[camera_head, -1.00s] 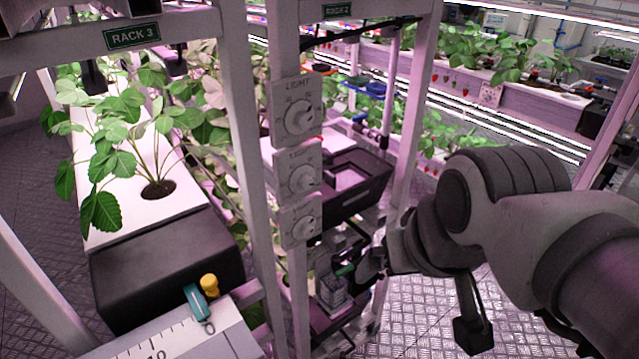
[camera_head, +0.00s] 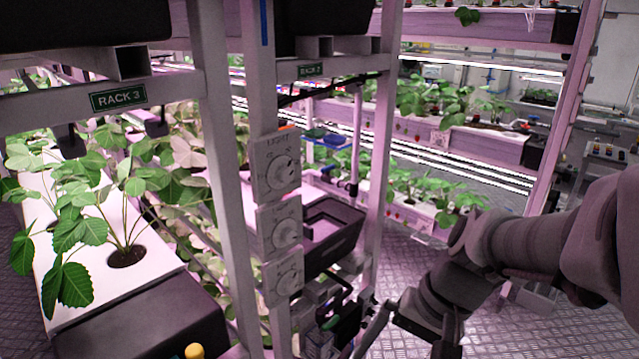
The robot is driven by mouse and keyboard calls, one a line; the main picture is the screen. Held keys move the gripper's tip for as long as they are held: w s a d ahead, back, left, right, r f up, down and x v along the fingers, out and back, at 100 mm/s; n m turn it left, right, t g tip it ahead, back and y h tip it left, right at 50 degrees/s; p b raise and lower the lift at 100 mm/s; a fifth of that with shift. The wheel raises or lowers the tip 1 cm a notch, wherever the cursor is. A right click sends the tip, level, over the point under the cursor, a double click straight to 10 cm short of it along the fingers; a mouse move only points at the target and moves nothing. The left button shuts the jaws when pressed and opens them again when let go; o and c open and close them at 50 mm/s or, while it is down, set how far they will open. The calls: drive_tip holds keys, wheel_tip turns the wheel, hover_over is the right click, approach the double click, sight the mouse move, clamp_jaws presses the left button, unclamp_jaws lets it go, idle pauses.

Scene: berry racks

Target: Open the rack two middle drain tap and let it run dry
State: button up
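The rack 2 sign (camera_head: 311,71) hangs on a crossbar behind the front post. Below it, an open black trough (camera_head: 335,232) with a pale inside sits on rack 2. My arm comes in from the right, and my gripper (camera_head: 362,322) is low beside rack 2, below the trough.
Three white dial boxes, the top one marked LIGHT (camera_head: 277,165), run down the front post. Rack 3 (camera_head: 118,97) stands at left with a leafy plant in a white channel (camera_head: 165,262) and a black end box (camera_head: 150,325). Metal floor (camera_head: 500,325) is open at right.

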wheel_tip(320, 180, down, 6)
drive_tip(key=w+m+g+y, duration=0.1)
drive_tip(key=w+m+y, duration=0.1)
drive_tip(key=m+y, duration=0.2)
drive_tip(key=m+t+y+b, duration=0.3)
drive_tip(key=m+t+y, duration=0.2)
drive_tip(key=m+t, duration=1.05)
approach(333, 325)
drive_tip(key=w+a+m, duration=0.1)
drive_tip(key=w+a, duration=0.1)
drive_tip(key=w+a+r+m+g, duration=0.1)
drive_tip(key=w+a, duration=0.1)
drive_tip(key=w+a+m+g, duration=0.1)
drive_tip(key=w, duration=0.2)
drive_tip(key=shift+a+r, duration=0.3)
drive_tip(key=shift+a, duration=0.1)
drive_tip(key=shift+c, duration=0.3)
drive_tip(key=c, duration=1.3)
